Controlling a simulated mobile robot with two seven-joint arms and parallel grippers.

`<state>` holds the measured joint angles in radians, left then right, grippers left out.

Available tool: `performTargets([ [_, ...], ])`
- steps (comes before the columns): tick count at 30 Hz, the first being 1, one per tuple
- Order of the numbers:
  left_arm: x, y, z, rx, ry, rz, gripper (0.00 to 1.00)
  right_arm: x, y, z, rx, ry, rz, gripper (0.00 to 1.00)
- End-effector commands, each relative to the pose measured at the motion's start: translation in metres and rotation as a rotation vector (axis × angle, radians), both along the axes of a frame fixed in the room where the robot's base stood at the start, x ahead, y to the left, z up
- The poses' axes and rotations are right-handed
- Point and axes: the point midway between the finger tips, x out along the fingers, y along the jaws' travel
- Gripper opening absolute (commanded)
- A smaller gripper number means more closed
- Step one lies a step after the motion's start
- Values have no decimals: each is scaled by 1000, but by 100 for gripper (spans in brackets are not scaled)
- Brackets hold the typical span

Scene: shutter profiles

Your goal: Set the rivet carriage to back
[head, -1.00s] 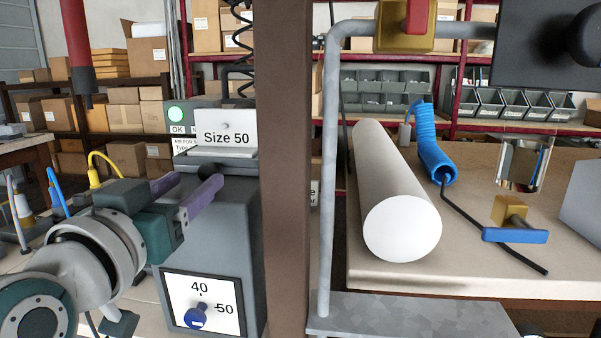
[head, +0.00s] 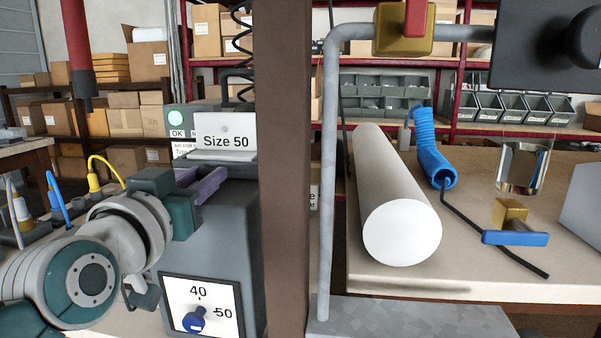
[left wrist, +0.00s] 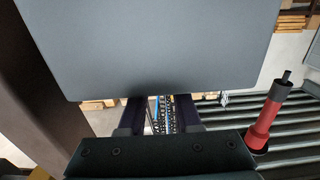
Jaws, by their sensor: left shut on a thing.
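The rivet machine (head: 235,235) is a grey housing at the left centre of the head view. On its top is the rivet carriage (head: 222,156), a grey block below an upright white "Size 50" plate (head: 226,138). My left gripper (head: 200,182) reaches in from the left, its purple fingers at the front of the carriage. It is shut on the carriage's dark knob, which the fingers hide. In the left wrist view the gripper fingers (left wrist: 160,115) point at a large grey surface (left wrist: 155,45); the knob is not visible there. My right gripper is not in view.
A dial (head: 197,315) marked 40 and 50 is on the machine's front. A brown post (head: 285,170) stands close to its right. A white cylinder (head: 400,225) and blue coiled hose (head: 428,150) lie on the right bench. A red-and-black tool (left wrist: 265,122) stands right in the left wrist view.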

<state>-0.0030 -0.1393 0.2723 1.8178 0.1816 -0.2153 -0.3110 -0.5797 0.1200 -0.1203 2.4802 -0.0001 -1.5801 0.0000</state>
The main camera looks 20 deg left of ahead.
Motion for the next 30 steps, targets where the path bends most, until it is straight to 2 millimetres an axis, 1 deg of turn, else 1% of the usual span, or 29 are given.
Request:
performTargets([
  [1,0,0,0,0,0,0,15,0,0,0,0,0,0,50],
  [5,0,0,0,0,0,1,0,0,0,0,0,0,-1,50],
  [30,0,0,0,0,0,1,0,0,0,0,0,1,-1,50],
])
